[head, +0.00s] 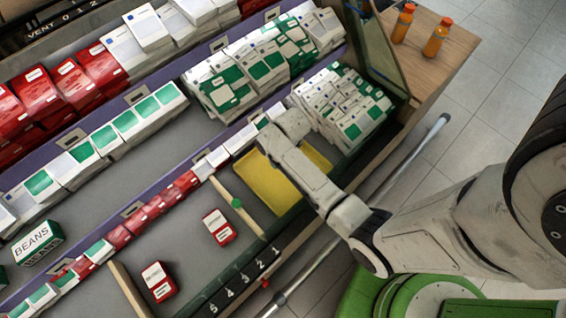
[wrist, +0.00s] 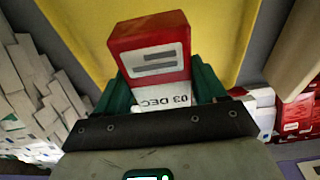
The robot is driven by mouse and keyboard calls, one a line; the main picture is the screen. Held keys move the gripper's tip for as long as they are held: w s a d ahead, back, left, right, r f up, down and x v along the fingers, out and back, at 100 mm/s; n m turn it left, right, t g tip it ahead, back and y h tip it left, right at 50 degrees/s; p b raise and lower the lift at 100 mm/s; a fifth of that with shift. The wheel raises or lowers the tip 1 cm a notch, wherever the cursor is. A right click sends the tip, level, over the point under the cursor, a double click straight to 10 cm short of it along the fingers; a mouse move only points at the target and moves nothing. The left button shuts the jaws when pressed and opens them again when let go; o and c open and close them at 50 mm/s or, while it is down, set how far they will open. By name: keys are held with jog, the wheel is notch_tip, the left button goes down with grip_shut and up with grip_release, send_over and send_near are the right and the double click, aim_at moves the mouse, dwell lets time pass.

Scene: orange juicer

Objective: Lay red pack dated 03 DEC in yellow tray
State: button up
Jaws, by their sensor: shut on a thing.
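My gripper (wrist: 163,88) has green fingers on both sides of a red and white pack (wrist: 150,48) and is shut on it. The pack's white part reads "03 DEC", upside down in the wrist view. Its red end points away from my gripper. The yellow tray (wrist: 235,28) lies behind the pack in the wrist view; I cannot tell whether they touch. In the head view the yellow tray (head: 262,190) is partly covered by my arm. The held pack cannot be made out there.
Two red and white packs (head: 219,227) (head: 158,281) stand on the grey surface left of the tray. A wooden divider (head: 238,205) with a green knob runs beside the tray. White and green packs (head: 342,105) are stacked behind it. Two orange bottles (head: 403,24) stand at the far right.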

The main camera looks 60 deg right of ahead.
jog(key=shift+f+b, duration=0.3)
jog(key=shift+f, duration=3.05)
jog(key=shift+f, duration=0.15)
jog(key=o, duration=1.2)
jog(key=shift+c, duration=0.2)
jog(key=r, duration=0.4)
jog(key=s+r+p, duration=0.1)
jog(key=r, duration=0.6)
jog(key=shift+s+a+r+p, duration=0.25)
jog(key=shift+s+r+p, duration=0.05)
jog(key=shift+r, duration=0.1)
jog(key=s+a+r+n, duration=0.2)
jog(key=s+a+r, duration=0.8)
jog(key=s+a, duration=0.1)
jog(key=shift+s+r+n+g, duration=0.3)
jog(key=shift+s+r+g, duration=0.1)
jog(key=shift+s, duration=0.2)
